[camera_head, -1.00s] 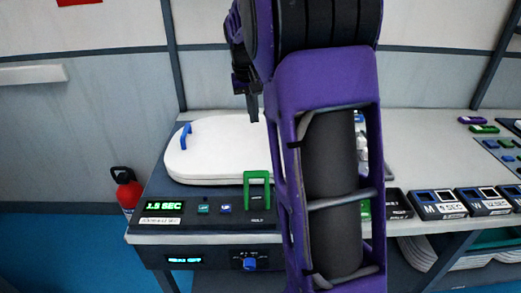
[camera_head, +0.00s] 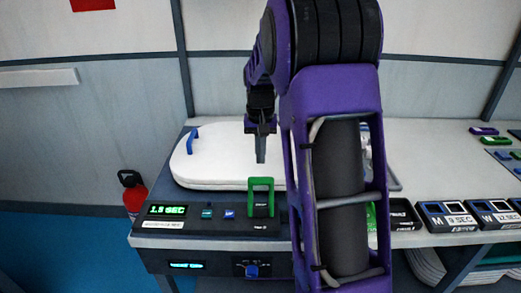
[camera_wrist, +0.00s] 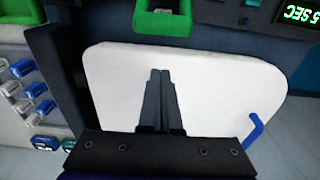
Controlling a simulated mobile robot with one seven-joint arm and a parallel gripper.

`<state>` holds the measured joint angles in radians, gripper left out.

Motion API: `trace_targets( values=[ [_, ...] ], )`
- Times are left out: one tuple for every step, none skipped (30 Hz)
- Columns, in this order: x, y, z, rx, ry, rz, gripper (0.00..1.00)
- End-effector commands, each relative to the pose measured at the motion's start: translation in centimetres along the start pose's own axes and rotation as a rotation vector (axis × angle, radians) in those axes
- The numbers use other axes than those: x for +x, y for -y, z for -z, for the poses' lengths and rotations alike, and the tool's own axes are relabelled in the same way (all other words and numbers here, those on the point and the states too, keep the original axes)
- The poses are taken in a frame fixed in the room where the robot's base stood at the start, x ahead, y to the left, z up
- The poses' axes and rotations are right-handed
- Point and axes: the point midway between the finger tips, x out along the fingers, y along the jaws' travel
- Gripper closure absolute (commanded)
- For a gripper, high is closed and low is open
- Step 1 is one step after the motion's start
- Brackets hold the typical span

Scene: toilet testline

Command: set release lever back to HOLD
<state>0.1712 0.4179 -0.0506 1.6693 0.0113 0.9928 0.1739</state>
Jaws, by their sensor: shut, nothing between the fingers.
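The release lever is a green frame-shaped handle (camera_head: 261,184) on the dark control panel at the bench's front edge. A dark label plate lies at its foot, its text too small to read surely. In the wrist view the green handle (camera_wrist: 163,22) shows at the top edge, partly cut off. My gripper (camera_head: 260,160) is shut and empty, pointing down just behind the handle in the head view, apart from it. In the wrist view my closed fingertips (camera_wrist: 160,72) appear over the white lid, below the handle.
The white lid (camera_head: 225,155) with a blue handle (camera_head: 192,140) lies behind the panel. A green display (camera_head: 168,210) and small buttons (camera_head: 229,213) sit left of the lever. A blue knob (camera_head: 252,271) is below. My arm hides the panel's right part.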

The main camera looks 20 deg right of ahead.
Motion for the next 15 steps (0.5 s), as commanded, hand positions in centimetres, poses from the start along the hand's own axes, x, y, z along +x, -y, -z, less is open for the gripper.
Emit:
trace_targets(
  values=[
    [1.5, 0.0, -0.1, 0.0, 0.004, -0.001, 1.0],
    [2.2, 0.0, -0.1, 0.0, 0.004, -0.001, 1.0],
    [3.1, 0.0, -0.1, 0.0, 0.005, -0.001, 1.0],
    [3.7, 0.0, -0.1, 0.0, 0.004, -0.001, 1.0],
    [4.3, 0.0, -0.1, 0.0, 0.004, -0.001, 1.0],
    [5.2, 0.0, -0.1, 0.0, 0.003, -0.001, 1.0],
    [5.8, 0.0, -0.1, 0.0, 0.004, -0.001, 1.0],
    [4.9, 0.0, -0.4, -0.001, -0.002, 0.001, 1.0],
    [4.3, 0.0, -0.9, -0.002, -0.004, 0.001, 1.0],
    [4.1, 0.0, -1.3, -0.002, -0.003, 0.001, 1.0],
    [3.8, 0.0, -1.6, -0.002, -0.003, 0.001, 1.0],
    [3.6, 0.0, -1.9, -0.001, -0.003, 0.001, 1.0],
    [3.4, 0.0, -2.2, -0.001, -0.003, 0.0, 1.0],
    [3.2, 0.0, -2.4, -0.001, -0.002, 0.0, 1.0],
    [3.0, 0.0, -2.6, -0.001, -0.002, 0.0, 1.0]
  ],
)
